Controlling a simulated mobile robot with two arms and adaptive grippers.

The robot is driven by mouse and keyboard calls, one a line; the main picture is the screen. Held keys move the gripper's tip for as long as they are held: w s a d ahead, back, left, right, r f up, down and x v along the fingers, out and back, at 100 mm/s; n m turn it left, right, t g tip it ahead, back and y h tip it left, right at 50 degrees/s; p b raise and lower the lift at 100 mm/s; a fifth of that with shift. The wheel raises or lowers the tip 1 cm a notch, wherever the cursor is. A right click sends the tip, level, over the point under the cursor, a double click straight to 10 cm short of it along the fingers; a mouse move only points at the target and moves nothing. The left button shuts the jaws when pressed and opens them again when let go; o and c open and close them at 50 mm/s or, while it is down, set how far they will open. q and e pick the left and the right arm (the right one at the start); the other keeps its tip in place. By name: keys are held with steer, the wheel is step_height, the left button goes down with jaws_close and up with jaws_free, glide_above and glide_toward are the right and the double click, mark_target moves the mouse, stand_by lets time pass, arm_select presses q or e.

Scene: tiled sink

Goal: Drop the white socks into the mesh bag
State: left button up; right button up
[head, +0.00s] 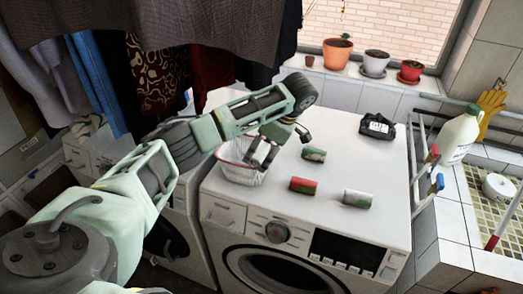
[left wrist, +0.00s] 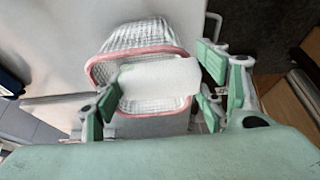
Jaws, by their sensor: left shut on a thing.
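The mesh bag (head: 236,173) is a white basket-like container with a pink rim, on top of the washing machine near its left edge. It also shows in the left wrist view (left wrist: 135,38). My left gripper (head: 268,143) is shut on the white socks (head: 261,152), a pale roll held at the bag's mouth. In the left wrist view the socks (left wrist: 160,79) span between the green fingers of my left gripper (left wrist: 158,97) and overlap the bag's opening. I cannot tell how deep they sit. My right gripper is not in view.
A red roll (head: 302,186), a green and red roll (head: 314,154) and a grey-green roll (head: 357,198) lie right of the bag. A black object (head: 377,126) sits farther back. Hanging clothes (head: 150,75) crowd the upper left. A white bottle (head: 459,135) stands at right.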

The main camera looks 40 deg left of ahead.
arm_select(q)
steer(key=shift+s+a+f, duration=0.1)
steer(key=shift+s+f, duration=0.05)
steer(key=o, duration=1.3)
steer(key=shift+c, duration=0.2)
steer(key=shift+r+b, duration=0.2)
steer(key=shift+b, duration=0.1)
steer(key=v, duration=1.1)
steer(key=shift+r, duration=0.25)
